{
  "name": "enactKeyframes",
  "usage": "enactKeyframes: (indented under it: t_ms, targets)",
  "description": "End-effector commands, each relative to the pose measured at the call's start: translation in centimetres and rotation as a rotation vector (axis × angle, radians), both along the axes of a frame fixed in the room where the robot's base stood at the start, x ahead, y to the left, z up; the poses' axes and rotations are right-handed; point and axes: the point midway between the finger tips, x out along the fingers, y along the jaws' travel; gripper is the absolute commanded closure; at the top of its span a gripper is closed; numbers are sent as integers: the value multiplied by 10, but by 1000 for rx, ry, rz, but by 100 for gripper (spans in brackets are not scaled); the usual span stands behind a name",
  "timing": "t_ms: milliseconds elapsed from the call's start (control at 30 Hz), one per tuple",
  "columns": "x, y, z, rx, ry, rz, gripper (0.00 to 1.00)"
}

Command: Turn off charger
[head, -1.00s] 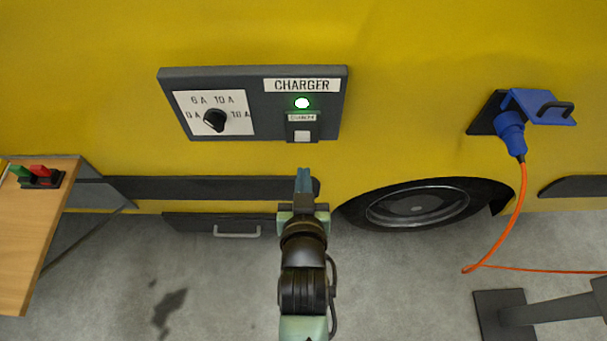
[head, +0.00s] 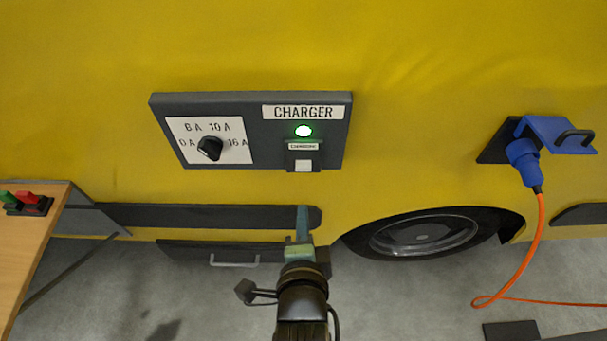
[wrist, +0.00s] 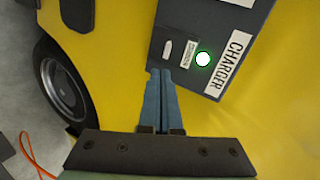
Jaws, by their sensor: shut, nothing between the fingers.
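The dark charger panel (head: 300,102) is mounted on the yellow vehicle side. A green light (head: 303,131) glows on it under the CHARGER label. Below the light is a small white switch (head: 303,165), also in the wrist view (wrist: 167,50). At the panel's left, a black knob (head: 209,148) sits on a white dial plate marked in amps. My gripper (head: 302,208) is shut and empty, below the panel and the switch in the head view. In the wrist view its blue fingers (wrist: 159,72) point toward the panel's lower edge, close to the switch in the picture; the exact gap is unclear.
A blue plug (head: 523,158) with an orange cable (head: 533,235) sits in a socket at right. A wheel (head: 425,235) lies right of my gripper. A wooden table (head: 32,245) with red and green connectors (head: 26,199) stands at left.

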Motion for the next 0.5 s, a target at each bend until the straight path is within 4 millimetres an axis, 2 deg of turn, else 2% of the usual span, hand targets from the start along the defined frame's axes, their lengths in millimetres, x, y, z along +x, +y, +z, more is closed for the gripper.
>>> enactKeyframes:
  t_ms: [200, 500]
  targets:
    - [-4, 0, -2, 117, 7, -57, 100]
    - [-4, 0, -1, 126, 7, -61, 100]
